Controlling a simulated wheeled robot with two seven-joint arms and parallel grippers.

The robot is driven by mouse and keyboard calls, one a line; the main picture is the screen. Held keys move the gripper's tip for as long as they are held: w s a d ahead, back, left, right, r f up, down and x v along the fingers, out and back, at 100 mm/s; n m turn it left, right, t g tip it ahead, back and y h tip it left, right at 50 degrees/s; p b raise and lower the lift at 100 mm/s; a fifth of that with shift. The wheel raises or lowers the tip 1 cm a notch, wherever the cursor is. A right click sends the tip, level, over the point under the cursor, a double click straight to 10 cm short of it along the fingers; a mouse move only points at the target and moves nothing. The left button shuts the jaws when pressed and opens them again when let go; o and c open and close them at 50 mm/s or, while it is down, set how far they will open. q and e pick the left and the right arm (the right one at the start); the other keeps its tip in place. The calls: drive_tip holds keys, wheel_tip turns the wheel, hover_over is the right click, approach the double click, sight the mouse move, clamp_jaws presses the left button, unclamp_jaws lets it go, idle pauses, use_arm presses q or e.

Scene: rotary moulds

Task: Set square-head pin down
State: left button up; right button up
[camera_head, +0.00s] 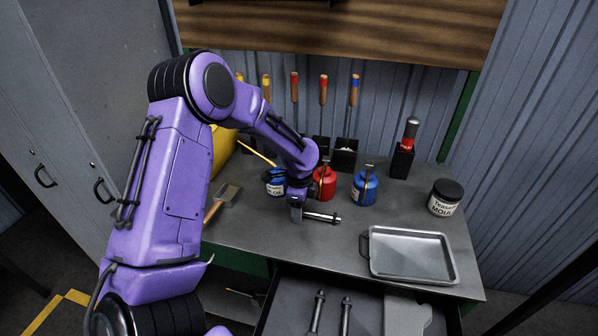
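My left gripper (297,212) points down over the middle of the grey workbench (265,238), in front of the blue and red oil cans. It appears shut on a metal pin (322,217), which lies level and sticks out to the right with its thicker end outward. The pin is close above the bench top or touching it; I cannot tell which. The fingers hide its left end, and the head's shape is too small to make out. Two similar metal pins (317,311) (345,315) lie in the open drawer (281,312) below. My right gripper is not in view.
A metal tray (410,256) sits at the bench's right front, with a dark-lidded jar (445,198) behind it. A red can (325,182) and a blue can (365,187) stand just behind the pin. A brush (226,198) lies left. Bare bench lies in front of the pin.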

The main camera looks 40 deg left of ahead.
use_arm(q)
wheel_tip(320, 180, up, 12)
drive_tip(key=b, duration=0.2)
drive_tip(key=shift+r, duration=0.15)
